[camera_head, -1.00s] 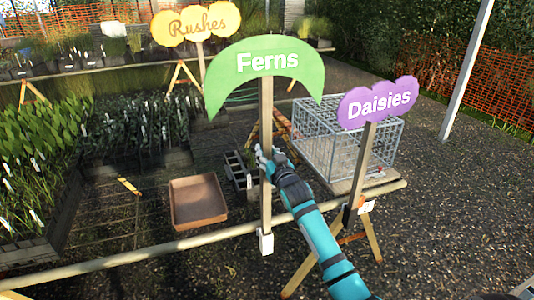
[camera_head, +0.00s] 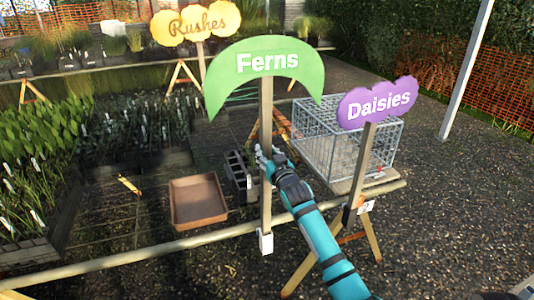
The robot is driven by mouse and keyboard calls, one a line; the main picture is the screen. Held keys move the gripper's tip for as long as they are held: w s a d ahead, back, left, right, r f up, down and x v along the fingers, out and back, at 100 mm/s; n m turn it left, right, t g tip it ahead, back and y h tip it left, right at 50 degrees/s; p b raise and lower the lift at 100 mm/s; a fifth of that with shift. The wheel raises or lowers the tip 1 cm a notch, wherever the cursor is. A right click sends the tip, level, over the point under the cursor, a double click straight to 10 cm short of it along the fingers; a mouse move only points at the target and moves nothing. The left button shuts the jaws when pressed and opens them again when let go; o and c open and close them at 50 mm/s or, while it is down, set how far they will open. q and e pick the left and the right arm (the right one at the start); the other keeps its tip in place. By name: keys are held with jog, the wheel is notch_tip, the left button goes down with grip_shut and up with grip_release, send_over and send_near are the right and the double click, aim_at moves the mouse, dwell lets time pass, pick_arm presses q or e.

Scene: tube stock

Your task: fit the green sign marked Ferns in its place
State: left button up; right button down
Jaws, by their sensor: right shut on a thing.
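The green crescent-shaped sign marked Ferns (camera_head: 300,82) stands upright on a wooden post. My right gripper (camera_head: 266,160) is shut on that post about midway down. The post's lower end meets a small white holder (camera_head: 265,242) at the front rail (camera_head: 130,258); whether it is fully seated I cannot tell. The sign shows level and facing me. My left gripper is not in view.
A purple Daisies sign (camera_head: 352,110) stands to the right by a wire cage (camera_head: 340,135). A yellow Rushes sign (camera_head: 178,38) stands at the back. A brown tray (camera_head: 198,222) and grey block (camera_head: 236,168) lie behind the rail. Planter beds fill the left.

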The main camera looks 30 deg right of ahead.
jog(key=shift+f+b, duration=0.5)
jog(key=shift+f, duration=0.4)
jog(key=shift+f+b, duration=1)
jog(key=shift+f, duration=0.45)
notch_tip(320, 180, down, 3)
jog(key=shift+r+b, duration=0.1)
jog(key=shift+b, duration=0.9)
